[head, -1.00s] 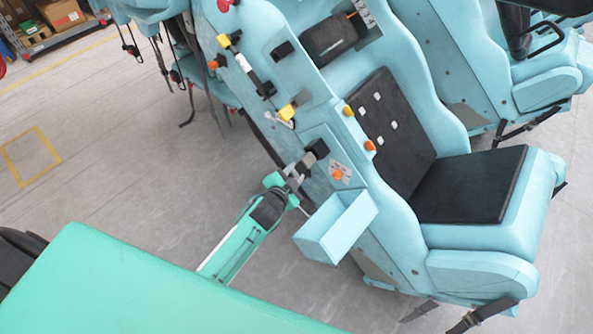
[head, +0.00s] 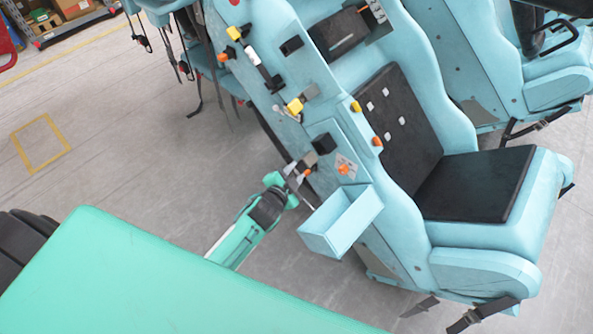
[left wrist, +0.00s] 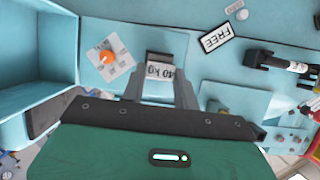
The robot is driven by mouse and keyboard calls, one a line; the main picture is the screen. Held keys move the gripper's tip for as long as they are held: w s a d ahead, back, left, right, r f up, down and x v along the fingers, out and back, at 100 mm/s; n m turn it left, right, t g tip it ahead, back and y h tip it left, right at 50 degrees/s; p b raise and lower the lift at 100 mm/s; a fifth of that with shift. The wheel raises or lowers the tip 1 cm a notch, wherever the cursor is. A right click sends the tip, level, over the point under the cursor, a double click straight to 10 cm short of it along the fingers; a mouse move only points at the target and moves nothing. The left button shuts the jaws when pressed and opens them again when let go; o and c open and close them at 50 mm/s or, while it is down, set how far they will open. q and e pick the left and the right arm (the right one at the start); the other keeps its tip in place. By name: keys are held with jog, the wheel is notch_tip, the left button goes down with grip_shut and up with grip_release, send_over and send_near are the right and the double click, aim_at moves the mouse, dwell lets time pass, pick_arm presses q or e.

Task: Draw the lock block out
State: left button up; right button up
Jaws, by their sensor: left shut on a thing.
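The lock block, as far as I can tell, is the small grey block (head: 310,158) at the side panel of the light-blue seat, just in front of a black square housing (head: 322,143). My left gripper (head: 299,170) is shut on it from the front left. In the left wrist view, the block (left wrist: 160,71) shows upside-down "40 KG" lettering between my two grey fingers (left wrist: 160,88). How far it sits in the housing is hard to see. My right gripper is not in view.
An open light-blue bin (head: 340,222) juts from the panel just right of my left gripper. An orange knob on a pale plate (head: 342,169) sits beside the housing. A "FREE" sign (left wrist: 216,39) and a black-and-white lever (left wrist: 283,64) are on the panel.

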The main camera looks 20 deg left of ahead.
pick_arm(q)
jog(key=shift+s+a+p, duration=0.25)
jog(key=shift+s+a, duration=0.05)
jog(key=shift+s, duration=0.5)
jog(key=shift+s+a+p, duration=0.2)
jog(key=shift+s+a, duration=0.05)
jog(key=shift+s, duration=0.6)
jog(key=shift+s+a+p, duration=0.25)
jog(key=shift+s+a, duration=0.05)
jog(key=shift+s, duration=0.5)
